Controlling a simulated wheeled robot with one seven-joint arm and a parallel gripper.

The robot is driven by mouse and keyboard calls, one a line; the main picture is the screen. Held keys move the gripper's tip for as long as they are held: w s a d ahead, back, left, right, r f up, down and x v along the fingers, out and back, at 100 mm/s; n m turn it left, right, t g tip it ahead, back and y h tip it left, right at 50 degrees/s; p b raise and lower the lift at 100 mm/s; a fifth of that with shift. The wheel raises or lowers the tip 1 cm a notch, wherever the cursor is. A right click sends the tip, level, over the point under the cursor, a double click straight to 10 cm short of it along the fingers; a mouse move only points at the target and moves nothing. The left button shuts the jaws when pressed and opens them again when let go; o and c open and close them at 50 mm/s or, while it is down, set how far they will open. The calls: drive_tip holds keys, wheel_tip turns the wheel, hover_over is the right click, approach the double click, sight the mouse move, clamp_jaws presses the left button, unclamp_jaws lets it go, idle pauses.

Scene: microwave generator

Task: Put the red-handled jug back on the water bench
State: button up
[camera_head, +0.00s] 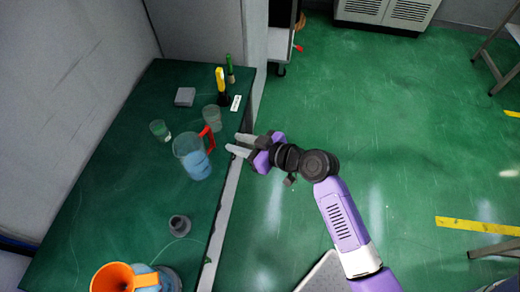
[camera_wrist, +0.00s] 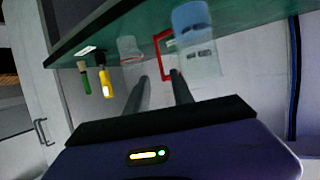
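The red-handled jug (camera_head: 190,158) stands upright on the green-topped bench (camera_head: 95,180), clear-walled with blue liquid inside. Its red handle (camera_head: 207,138) points up and right, towards my gripper. My gripper (camera_head: 232,143) is open and empty, with its two fingers apart at the bench's right edge, just right of the handle and not touching it. In the wrist view the jug (camera_wrist: 203,60) and its red handle (camera_wrist: 160,42) appear beyond the fingertips of my gripper (camera_wrist: 158,80).
A clear beaker (camera_head: 212,117) stands close behind the handle, and a small glass (camera_head: 160,130) is left of it. Yellow (camera_head: 220,82) and green (camera_head: 230,68) tools stand at the back. Open floor lies right.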

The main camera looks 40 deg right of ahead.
drive_tip(key=s+a+f+m+h, duration=0.1)
drive_tip(key=s+a+m+h, duration=0.1)
drive_tip(key=s, duration=0.7)
drive_tip(key=s+a+f+m+h, duration=0.1)
drive_tip(key=s+a+f+h, duration=0.1)
drive_tip(key=s, duration=0.6)
drive_tip(key=s+a+r+t, duration=0.1)
drive_tip(key=s+a+r, duration=0.1)
drive_tip(key=s+r, duration=1.1)
drive_tip(key=shift+s+r+t+y, duration=0.35)
drive_tip(key=shift+s+t+y, duration=0.05)
drive_tip(key=shift+s, duration=0.35)
